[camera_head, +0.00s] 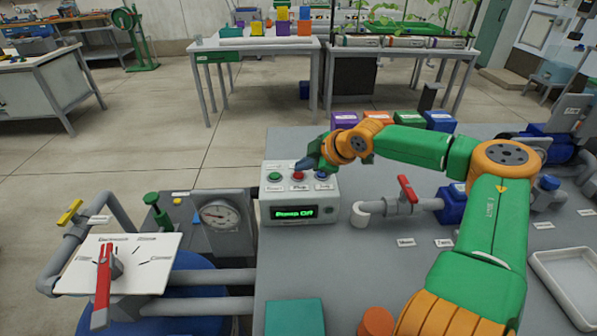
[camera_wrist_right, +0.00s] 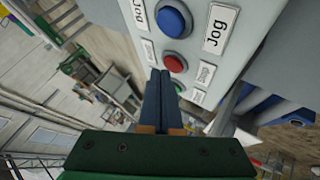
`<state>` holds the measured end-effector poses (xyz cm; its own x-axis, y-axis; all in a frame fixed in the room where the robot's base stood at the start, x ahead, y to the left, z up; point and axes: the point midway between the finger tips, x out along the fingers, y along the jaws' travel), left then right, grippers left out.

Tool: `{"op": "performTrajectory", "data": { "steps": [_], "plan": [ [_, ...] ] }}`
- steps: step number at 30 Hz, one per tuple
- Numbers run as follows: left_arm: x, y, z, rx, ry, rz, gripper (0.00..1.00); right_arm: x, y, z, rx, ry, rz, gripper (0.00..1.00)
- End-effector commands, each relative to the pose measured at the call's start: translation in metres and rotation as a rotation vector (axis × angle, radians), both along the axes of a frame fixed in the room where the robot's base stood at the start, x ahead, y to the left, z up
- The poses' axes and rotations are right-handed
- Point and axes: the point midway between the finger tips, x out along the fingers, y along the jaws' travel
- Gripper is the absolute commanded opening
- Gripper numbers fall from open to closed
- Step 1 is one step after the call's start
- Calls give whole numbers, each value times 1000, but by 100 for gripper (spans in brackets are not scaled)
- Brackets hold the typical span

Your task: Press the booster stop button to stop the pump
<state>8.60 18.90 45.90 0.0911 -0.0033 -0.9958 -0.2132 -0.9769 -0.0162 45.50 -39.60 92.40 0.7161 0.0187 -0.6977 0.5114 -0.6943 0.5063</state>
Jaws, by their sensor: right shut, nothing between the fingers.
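The control box (camera_head: 300,196) stands on the grey bench with a green button (camera_head: 275,177), a red button (camera_head: 298,176) and a blue button (camera_head: 322,175) in a row. Its lit display (camera_head: 305,212) seems to read "Pump Off". My right gripper (camera_head: 304,165) is shut and empty, with its tips just above the red button. In the right wrist view, the red button (camera_wrist_right: 175,64) is just past the fingertips (camera_wrist_right: 160,72). The blue button (camera_wrist_right: 173,20) is beside a "Jog" label. Whether the tips touch the red button is unclear. My left gripper is out of view.
A red-handled valve (camera_head: 406,190) and pipe are right of the box. A pressure gauge (camera_head: 219,215) and a panel with a red lever (camera_head: 103,285) are at left. Coloured boxes (camera_head: 380,118) line the bench's back. A white tray (camera_head: 572,282) lies at right.

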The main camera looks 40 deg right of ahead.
Motion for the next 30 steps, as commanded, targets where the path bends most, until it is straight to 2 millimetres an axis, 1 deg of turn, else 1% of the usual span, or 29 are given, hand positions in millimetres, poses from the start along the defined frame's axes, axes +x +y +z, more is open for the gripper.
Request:
{"op": "performTrajectory", "data": {
  "steps": [1, 2, 10, 13, 27, 30],
  "plan": [
    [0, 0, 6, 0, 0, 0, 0, 0, 0, 6, 0, -1, -1, 0],
    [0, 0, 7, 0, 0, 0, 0, 0, 0, 7, 0, -1, -1, 0],
    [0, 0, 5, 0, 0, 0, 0, 0, 0, 6, 0, -1, 0, 0],
    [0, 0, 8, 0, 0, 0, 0, 0, 0, 9, 0, -1, 0, 0],
    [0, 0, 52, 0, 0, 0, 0, 0, 0, 57, 0, -1, 0, 0],
    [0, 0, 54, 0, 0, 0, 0, 0, 0, 59, 0, -1, 0, 0]
  ]
}}
